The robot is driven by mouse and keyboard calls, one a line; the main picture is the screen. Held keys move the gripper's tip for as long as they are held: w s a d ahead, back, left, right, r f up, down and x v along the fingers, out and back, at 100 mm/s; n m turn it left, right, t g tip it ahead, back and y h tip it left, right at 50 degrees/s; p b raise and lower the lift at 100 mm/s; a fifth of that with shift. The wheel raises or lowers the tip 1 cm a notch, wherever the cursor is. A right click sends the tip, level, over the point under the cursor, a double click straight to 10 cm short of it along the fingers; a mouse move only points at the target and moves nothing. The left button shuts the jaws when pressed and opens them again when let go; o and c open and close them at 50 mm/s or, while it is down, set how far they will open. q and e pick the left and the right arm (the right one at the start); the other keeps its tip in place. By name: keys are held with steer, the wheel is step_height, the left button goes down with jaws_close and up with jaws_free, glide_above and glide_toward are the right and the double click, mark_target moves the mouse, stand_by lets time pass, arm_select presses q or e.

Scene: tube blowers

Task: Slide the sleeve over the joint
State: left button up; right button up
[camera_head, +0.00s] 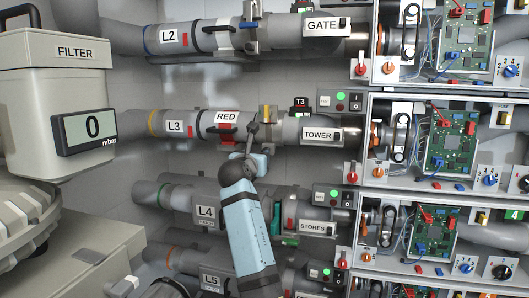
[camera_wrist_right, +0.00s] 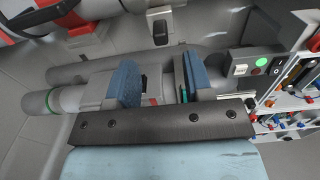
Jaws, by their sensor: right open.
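My right gripper (camera_wrist_right: 158,78) is open, with its two blue fingers apart in front of the L4 pipe line. In the head view the blue arm (camera_head: 248,240) covers the middle of that line, and its fingertips are hidden. The L4 pipe (camera_head: 205,213) has a green band at its left end, which also shows in the right wrist view (camera_wrist_right: 48,102). A grey block-like part (camera_wrist_right: 97,90) of the line lies left of the fingers. Which part is the sleeve, and where the joint lies, I cannot tell. My left gripper is not in view.
Above runs the L3 pipe (camera_head: 178,127) with a tag reading RED (camera_head: 226,117), and higher the L2 pipe (camera_head: 173,39). Panels with circuit boards (camera_head: 448,137) and switches fill the right side. A filter unit (camera_head: 70,95) showing 0 mbar stands at left.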

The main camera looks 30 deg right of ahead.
mark_target(264, 149)
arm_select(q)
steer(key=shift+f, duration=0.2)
arm_select(e)
steer(key=x, duration=0.8)
steer(key=shift+w+d, duration=0.1)
steer(key=shift+w, duration=0.1)
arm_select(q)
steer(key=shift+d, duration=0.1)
arm_select(e)
jaws_close()
steer(key=shift+w+r, duration=0.1)
arm_select(q)
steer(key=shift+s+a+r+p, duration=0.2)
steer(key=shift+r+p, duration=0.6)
steer(key=shift+p, duration=0.4)
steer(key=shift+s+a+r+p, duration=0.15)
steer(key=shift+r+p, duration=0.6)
steer(key=shift+p, duration=0.45)
arm_select(e)
steer(key=shift+w+a, duration=1.75)
steer(key=shift+w, duration=0.1)
